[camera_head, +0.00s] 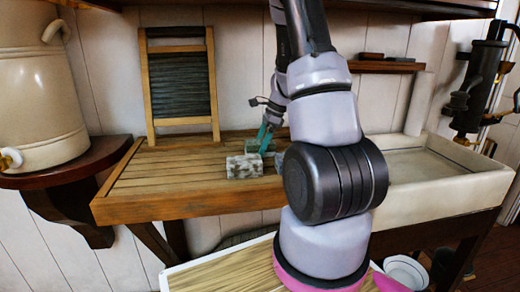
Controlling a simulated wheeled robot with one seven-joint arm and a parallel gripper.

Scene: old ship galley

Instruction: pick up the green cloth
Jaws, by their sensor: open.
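A small grey-green folded bundle (252,145), which looks like the green cloth, lies on the slatted wooden drainboard (160,185). My gripper (265,137) has teal fingertips and points down at this bundle. The gripper is open. Its fingertips overlap the bundle in the picture, and I cannot tell whether they touch it. My arm hides part of the area to the right.
A mottled white-grey block (244,167) lies just in front of the bundle. Another small greyish piece (280,161) is partly hidden by my arm. A washboard (181,85) leans on the wall behind. A pale stone sink (445,190) stands right.

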